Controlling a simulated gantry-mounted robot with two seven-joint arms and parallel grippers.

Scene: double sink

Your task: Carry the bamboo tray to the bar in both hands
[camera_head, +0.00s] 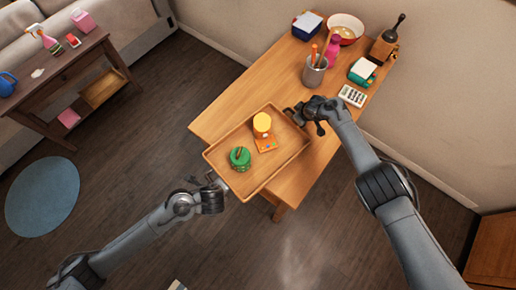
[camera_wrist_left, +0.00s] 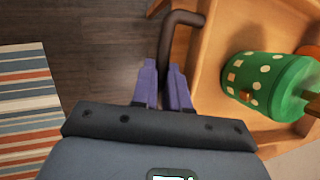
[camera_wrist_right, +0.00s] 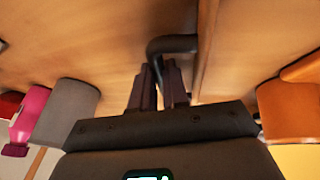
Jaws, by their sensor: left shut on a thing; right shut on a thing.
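The bamboo tray (camera_head: 222,168) is at the front left end of the wooden table, its near left corner reaching past the table edge. It carries a green lidded jar (camera_head: 240,158), a yellow-topped container (camera_head: 262,124) and a small orange item (camera_head: 266,143). The jar, green with pale dots, also shows in the left wrist view (camera_wrist_left: 265,85). My left gripper (camera_head: 218,182) is shut on the tray's dark handle (camera_wrist_left: 178,40) at the near left side. My right gripper (camera_head: 300,113) is shut on the opposite dark handle (camera_wrist_right: 170,45). Whether the tray touches the table I cannot tell.
The wooden table (camera_head: 258,85) holds a pen cup (camera_head: 314,72), a calculator (camera_head: 352,96), a red-rimmed bowl (camera_head: 346,27) and a dark bottle (camera_head: 385,45) farther back. A side table (camera_head: 65,65) stands at upper left. A blue round rug (camera_head: 42,197) lies on open floor.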

